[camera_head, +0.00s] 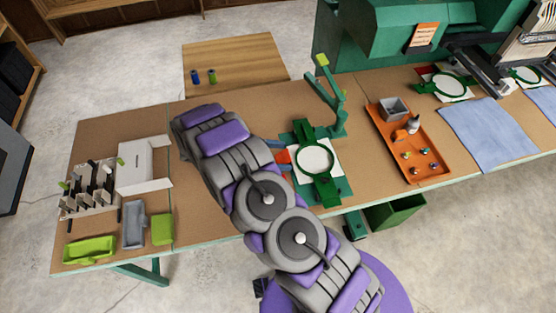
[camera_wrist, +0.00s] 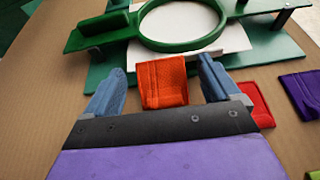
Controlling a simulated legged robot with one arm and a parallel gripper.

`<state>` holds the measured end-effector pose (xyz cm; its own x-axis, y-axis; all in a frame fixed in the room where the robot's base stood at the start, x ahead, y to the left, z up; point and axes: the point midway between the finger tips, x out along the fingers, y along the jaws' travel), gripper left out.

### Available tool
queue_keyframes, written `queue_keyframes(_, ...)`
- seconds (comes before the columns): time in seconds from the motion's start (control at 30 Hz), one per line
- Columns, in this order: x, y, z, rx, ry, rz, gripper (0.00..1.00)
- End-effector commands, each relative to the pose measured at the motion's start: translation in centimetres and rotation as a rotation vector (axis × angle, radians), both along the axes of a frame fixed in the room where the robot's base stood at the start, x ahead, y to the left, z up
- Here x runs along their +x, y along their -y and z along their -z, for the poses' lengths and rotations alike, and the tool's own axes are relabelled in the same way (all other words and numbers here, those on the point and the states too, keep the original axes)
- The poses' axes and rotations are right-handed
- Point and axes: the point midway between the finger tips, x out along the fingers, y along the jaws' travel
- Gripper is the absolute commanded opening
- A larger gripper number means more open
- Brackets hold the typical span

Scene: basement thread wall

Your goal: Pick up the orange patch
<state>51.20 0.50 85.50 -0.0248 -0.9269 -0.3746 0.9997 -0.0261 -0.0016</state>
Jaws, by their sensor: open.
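The orange patch (camera_wrist: 163,84) stands out in the wrist view between the two blue fingers of my gripper (camera_wrist: 161,70). My gripper is open, with a finger on each side and a visible gap to each. The patch's near edge meets the dark gripper body in the picture; contact is unclear. Its far edge is close to the white cloth under the green hoop frame (camera_wrist: 105,40). In the head view my arm covers much of this spot, and an orange-red bit (camera_head: 283,157) shows by the fingers, left of the hoop (camera_head: 330,160).
A red patch (camera_wrist: 258,103) lies just right of the right finger, with a purple patch (camera_wrist: 303,92) further right. A green post stand (camera_head: 338,115) rises behind the hoop. An orange tray (camera_head: 385,140) stands to the right. Bare tabletop lies left of the gripper.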

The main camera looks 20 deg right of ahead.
Motion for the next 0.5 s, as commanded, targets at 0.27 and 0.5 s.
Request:
queue_keyframes(0.27, -0.05, 0.67, -0.02, 0.000, -0.002, 0.002, 0.88)
queue_keyframes(0.5, -0.03, 0.86, -0.03, 0.002, -0.002, 0.003, 0.65)
